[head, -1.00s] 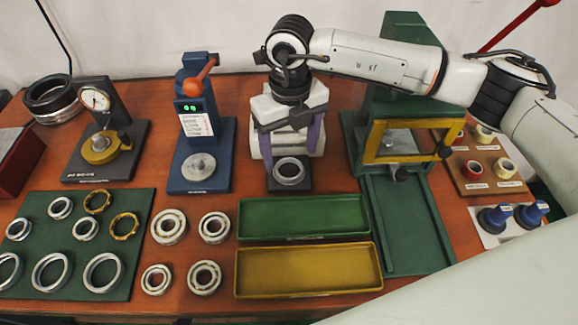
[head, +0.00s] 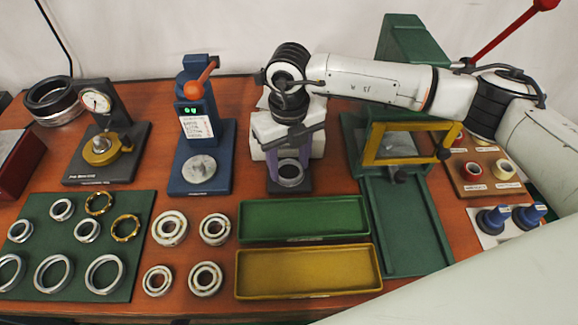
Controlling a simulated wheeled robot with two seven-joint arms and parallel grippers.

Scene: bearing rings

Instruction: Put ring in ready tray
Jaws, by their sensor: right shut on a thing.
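My right gripper (head: 290,176) points down over a small dark stand in the middle of the table, its purple-grey fingers on either side of a silver ring (head: 290,180). It is shut on this ring, which is still at the stand's top and partly hidden by the fingers. An empty green tray (head: 303,238) lies in front of the stand, and an empty yellow tray (head: 308,294) lies in front of that. I cannot read their labels, so which is the ready tray is unclear. My left gripper is not in view.
A green mat (head: 140,200) with several rings lies at left, beside several loose bearings (head: 169,228). A dial gauge stand (head: 97,150) and a blue press (head: 203,160) stand behind. A green machine with a yellow frame (head: 413,143) and chute (head: 410,225) stands at right.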

